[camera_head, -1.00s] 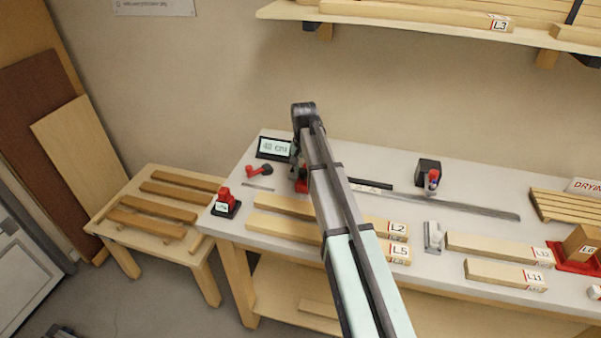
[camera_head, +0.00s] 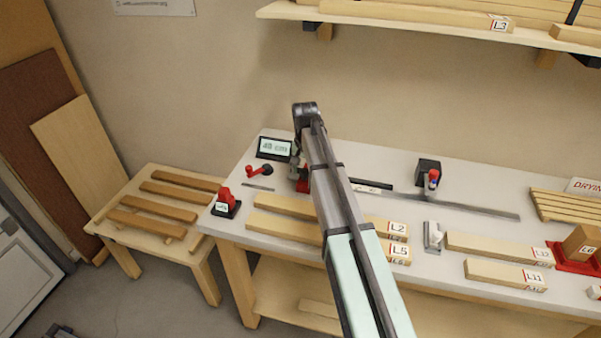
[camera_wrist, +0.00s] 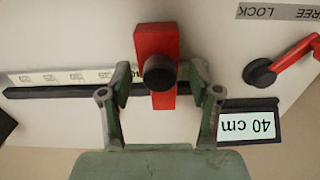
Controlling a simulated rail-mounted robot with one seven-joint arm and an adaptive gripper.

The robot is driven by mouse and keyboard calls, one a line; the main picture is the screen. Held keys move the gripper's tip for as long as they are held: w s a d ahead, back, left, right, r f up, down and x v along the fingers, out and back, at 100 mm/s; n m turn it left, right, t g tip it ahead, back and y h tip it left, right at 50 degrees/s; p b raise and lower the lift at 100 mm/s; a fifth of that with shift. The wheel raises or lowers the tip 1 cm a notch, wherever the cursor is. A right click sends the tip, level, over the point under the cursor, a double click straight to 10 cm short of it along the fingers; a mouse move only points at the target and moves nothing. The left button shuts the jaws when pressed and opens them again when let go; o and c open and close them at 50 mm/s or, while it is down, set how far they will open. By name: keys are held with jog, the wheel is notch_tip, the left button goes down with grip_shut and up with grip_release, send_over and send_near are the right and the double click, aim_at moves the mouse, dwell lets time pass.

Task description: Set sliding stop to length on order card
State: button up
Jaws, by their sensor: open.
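The red sliding stop (camera_wrist: 156,100) with its black knob sits across the dark rail (camera_wrist: 60,92) in the wrist view. My gripper (camera_wrist: 160,82) is open, with one finger on each side of the stop; I cannot tell whether they touch it. In the head view my arm mostly hides the stop, and a bit of its red (camera_head: 302,186) shows. A dark-framed display (camera_wrist: 248,123) reads 40 cm; it also stands at the back left of the bench (camera_head: 274,148). I cannot tell whether it is the order card. A pale scale strip (camera_wrist: 75,76) runs along the rail.
A red lever (camera_wrist: 292,62) on a black pivot lies beside the FREE/LOCK label (camera_wrist: 280,12), its handle toward FREE. A red-and-black device (camera_head: 226,204) stands at the bench's left front. Wooden boards (camera_head: 283,206) lie in front of the rail.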

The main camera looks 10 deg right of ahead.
jog(key=shift+r+p, duration=2.6)
jog(key=shift+r, duration=1.9)
jog(key=shift+a+f, duration=0.1)
jog(key=shift+f, duration=0.05)
